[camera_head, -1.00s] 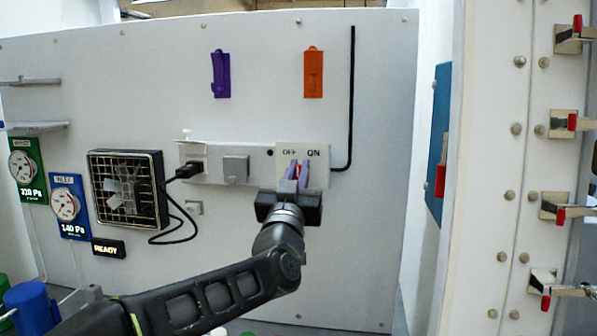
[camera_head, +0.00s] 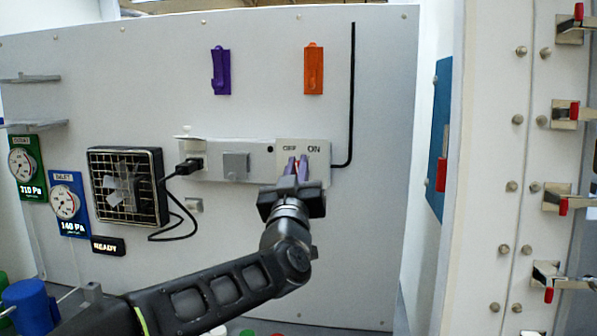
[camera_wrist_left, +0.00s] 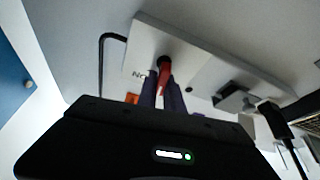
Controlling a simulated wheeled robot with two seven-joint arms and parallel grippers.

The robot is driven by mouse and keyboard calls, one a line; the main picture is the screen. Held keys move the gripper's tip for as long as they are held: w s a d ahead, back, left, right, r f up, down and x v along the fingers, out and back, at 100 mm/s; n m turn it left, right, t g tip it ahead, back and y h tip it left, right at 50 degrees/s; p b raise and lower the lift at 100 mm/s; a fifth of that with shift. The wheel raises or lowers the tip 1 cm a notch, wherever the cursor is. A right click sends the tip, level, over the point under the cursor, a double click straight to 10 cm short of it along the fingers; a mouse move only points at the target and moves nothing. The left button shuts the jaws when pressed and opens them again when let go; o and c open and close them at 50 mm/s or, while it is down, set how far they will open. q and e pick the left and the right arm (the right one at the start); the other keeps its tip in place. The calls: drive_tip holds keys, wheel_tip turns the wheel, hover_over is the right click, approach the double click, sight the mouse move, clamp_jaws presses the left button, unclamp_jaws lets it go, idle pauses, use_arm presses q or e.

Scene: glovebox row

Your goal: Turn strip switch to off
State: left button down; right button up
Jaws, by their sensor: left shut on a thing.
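The power strip (camera_head: 260,163) is a pale bar on the grey wall panel, with a switch plate at its right end marked OFF on the left and ON on the right. The red switch lever (camera_wrist_left: 164,70) shows in the left wrist view between my purple fingers. My left gripper (camera_head: 297,167) is at the switch plate, shut on the lever. The fingers hide most of the lever in the head view, so I cannot tell its exact setting. My right gripper is not in view.
A black plug (camera_head: 188,168) sits in the strip's left socket, its cord running to a fan (camera_head: 128,187). A purple holder (camera_head: 220,72) and an orange holder (camera_head: 313,70) hang above. A black cable (camera_head: 350,95) runs up the panel's right side. Gauges stand left.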

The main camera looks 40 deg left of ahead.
use_arm(q)
drive_tip(key=shift+s+a+f+n+g+y+b, duration=0.15)
drive_tip(key=shift+n+g+y, duration=0.25)
drive_tip(key=shift+n, duration=0.55)
drive_tip(key=shift+w+r+n+g+y+b, duration=0.1)
drive_tip(key=shift+n+g+y, duration=0.3)
drive_tip(key=shift+n, duration=0.6)
drive_tip(key=shift+s+a+f+n+g+y+b, duration=0.15)
drive_tip(key=shift+n+g+y, duration=0.2)
drive_tip(key=shift+n, duration=0.6)
drive_tip(key=shift+w+d, duration=0.1)
drive_tip(key=c, duration=1.5)
unclamp_jaws()
drive_tip(key=shift+r, duration=0.1)
drive_tip(key=b+v, duration=0.1)
drive_tip(key=v, duration=0.6)
drive_tip(key=shift+s+d+b, duration=0.25)
drive_tip(key=shift+s+b, duration=0.1)
